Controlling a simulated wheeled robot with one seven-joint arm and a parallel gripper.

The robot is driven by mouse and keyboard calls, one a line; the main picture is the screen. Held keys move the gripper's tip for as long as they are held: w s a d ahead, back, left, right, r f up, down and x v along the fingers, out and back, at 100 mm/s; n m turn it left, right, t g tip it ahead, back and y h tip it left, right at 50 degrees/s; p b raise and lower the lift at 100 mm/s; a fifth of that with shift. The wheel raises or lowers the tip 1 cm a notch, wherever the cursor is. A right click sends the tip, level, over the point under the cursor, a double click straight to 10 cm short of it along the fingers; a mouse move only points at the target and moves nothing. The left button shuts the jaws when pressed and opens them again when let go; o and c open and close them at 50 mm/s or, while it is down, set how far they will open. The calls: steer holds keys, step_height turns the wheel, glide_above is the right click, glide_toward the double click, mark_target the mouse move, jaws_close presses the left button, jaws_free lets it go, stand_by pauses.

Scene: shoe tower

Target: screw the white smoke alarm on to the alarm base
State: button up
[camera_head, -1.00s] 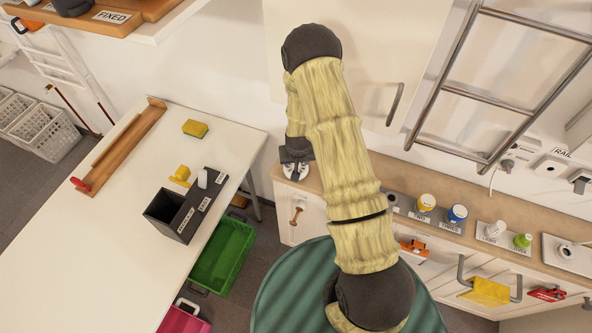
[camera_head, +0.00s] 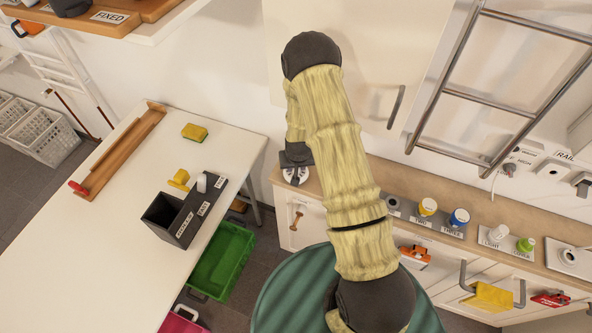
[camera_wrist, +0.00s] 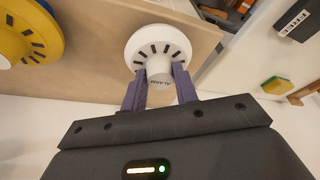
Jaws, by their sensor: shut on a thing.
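The white smoke alarm (camera_wrist: 158,42) is a round disc with dark slots and a central knob marked ALARM, seen in the wrist view. My gripper (camera_wrist: 159,78) is shut on that knob, one purple finger on each side. In the head view my gripper (camera_head: 296,155) points down at the left end of the wooden counter, with the white alarm (camera_head: 296,175) just under it. I cannot make out the alarm base; whatever lies beneath the alarm is hidden.
A white table (camera_head: 95,235) stands left.

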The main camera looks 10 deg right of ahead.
steer(key=shift+r+p, duration=0.3)
steer(key=shift+r, duration=0.3)
stand_by(0.7)
steer(key=shift+r+p, duration=0.6)
steer(key=shift+r, duration=0.45)
